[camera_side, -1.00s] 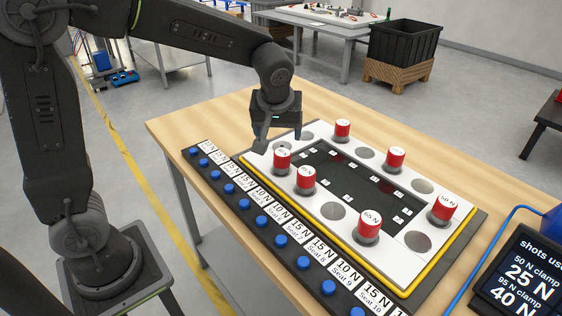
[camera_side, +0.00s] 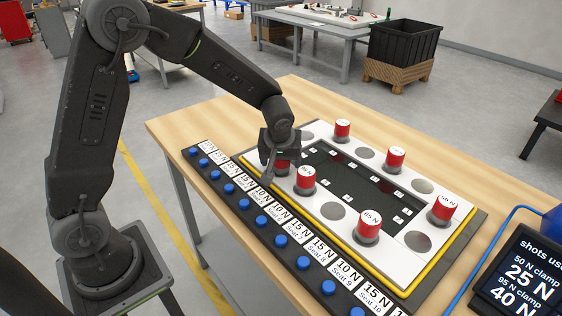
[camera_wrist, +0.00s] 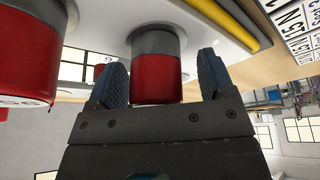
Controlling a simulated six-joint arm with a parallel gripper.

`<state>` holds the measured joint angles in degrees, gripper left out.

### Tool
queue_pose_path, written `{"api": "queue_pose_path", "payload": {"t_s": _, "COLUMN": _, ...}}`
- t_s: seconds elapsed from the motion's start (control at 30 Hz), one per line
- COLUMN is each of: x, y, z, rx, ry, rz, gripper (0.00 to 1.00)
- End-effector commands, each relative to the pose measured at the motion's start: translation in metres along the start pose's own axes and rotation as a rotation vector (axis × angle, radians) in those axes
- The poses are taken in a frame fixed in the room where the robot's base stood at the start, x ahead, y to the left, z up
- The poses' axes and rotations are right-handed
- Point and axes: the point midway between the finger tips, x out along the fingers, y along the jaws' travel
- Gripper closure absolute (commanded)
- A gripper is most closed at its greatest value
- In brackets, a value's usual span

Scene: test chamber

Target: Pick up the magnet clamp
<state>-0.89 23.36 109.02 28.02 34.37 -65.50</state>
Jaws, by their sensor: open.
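Several red magnet clamps with grey bases and white-labelled tops stand upright on a white plate (camera_side: 322,124). The clamp at my gripper (camera_side: 282,166) is at the plate's left end in the side view, partly hidden by my gripper (camera_side: 274,166). In the wrist view this clamp (camera_wrist: 155,75) appears between the two open blue-grey fingers of my gripper (camera_wrist: 161,62), with a small gap visible at each side. Its grey base meets the plate at the top of that picture. How deep the fingers reach around it is hard to tell.
Neighbouring clamps stand close by (camera_side: 306,178), (camera_side: 343,129), and one shows at left in the wrist view (camera_wrist: 28,50). A dark recessed panel (camera_side: 350,182) fills the plate's middle. A strip with blue buttons (camera_side: 245,204) runs along the front. A display (camera_side: 525,280) is at right.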

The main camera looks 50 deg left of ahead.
Motion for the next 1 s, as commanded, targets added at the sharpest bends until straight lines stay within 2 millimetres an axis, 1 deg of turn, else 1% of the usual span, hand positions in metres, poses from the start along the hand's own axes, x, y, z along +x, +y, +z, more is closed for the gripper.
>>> {"api": "queue_pose_path", "payload": {"t_s": 0.2, "x": 0.0003, "y": 0.0002, "z": -0.0003, "rx": 0.000, "ry": 0.001, "rz": 0.001, "gripper": 0.25}}
{"api": "queue_pose_path", "payload": {"t_s": 0.83, "x": -0.0001, "y": 0.0002, "z": -0.0001, "rx": 0.000, "ry": 0.000, "rz": 0.001, "gripper": 0.86}}
{"api": "queue_pose_path", "payload": {"t_s": 0.87, "x": -0.0001, "y": 0.0002, "z": -0.0001, "rx": 0.000, "ry": 0.000, "rz": 0.001, "gripper": 0.88}}
{"api": "queue_pose_path", "payload": {"t_s": 1.0, "x": -0.0005, "y": 0.0005, "z": -0.0006, "rx": 0.000, "ry": 0.002, "rz": 0.002, "gripper": 0.88}}
